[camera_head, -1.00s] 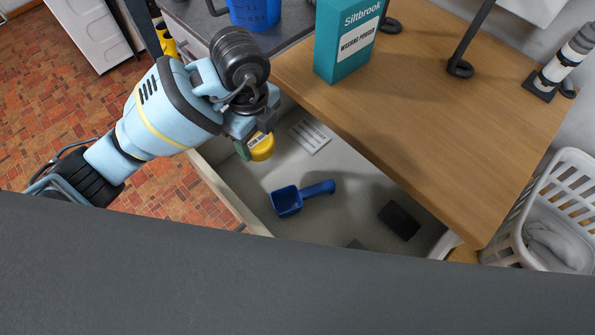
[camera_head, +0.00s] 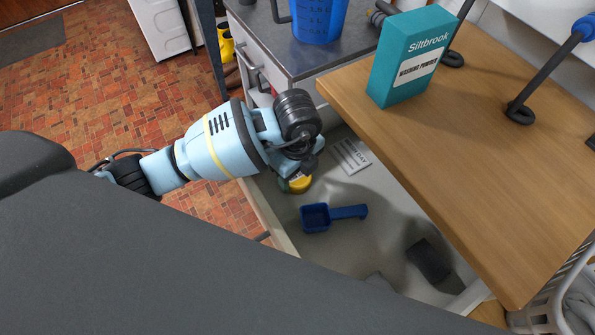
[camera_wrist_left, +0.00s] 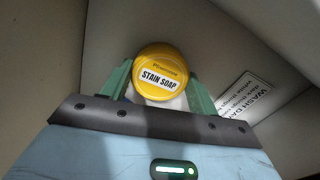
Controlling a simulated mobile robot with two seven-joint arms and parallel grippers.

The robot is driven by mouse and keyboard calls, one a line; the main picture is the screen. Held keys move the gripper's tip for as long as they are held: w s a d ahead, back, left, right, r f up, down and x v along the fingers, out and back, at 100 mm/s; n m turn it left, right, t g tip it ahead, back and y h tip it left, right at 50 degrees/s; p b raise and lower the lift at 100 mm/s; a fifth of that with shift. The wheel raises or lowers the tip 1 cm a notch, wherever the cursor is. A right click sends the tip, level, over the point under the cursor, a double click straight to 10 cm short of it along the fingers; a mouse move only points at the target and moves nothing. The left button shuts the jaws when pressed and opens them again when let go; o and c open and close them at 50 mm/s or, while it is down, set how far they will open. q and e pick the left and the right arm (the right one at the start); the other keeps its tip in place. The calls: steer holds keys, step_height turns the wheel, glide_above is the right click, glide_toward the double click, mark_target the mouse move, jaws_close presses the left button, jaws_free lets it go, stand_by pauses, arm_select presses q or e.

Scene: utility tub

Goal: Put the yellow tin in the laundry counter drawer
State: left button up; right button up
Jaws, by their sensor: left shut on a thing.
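The yellow tin (camera_head: 301,184), labelled STAIN SOAP, sits between the green fingers of my left gripper (camera_head: 291,183). In the left wrist view the round yellow top of the tin (camera_wrist_left: 160,72) faces the camera, with a finger against each side. The gripper is shut on it, inside or just above a pale open tub (camera_head: 270,217); whether the tin touches the floor is unclear. A grey-topped counter (camera_head: 292,45) stands at the back, with a white drawer front and dark handle (camera_head: 250,68). The drawer appears shut. My right gripper is out of view.
The tub holds a blue scoop (camera_head: 316,217), a printed card (camera_head: 351,156) and a dark block (camera_head: 428,260). A wooden board (camera_head: 450,150) covers its right side and bears a teal washing powder box (camera_head: 408,65). A blue jug (camera_head: 319,18) stands on the counter.

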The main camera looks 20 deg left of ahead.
mark_target(297, 176)
arm_select(q)
steer(key=shift+f, duration=0.2)
steer(key=o, duration=1)
steer(key=shift+r, duration=0.2)
step_height(297, 176, up, 12)
steer(key=shift+r+p, duration=0.1)
steer(key=shift+p, duration=0.65)
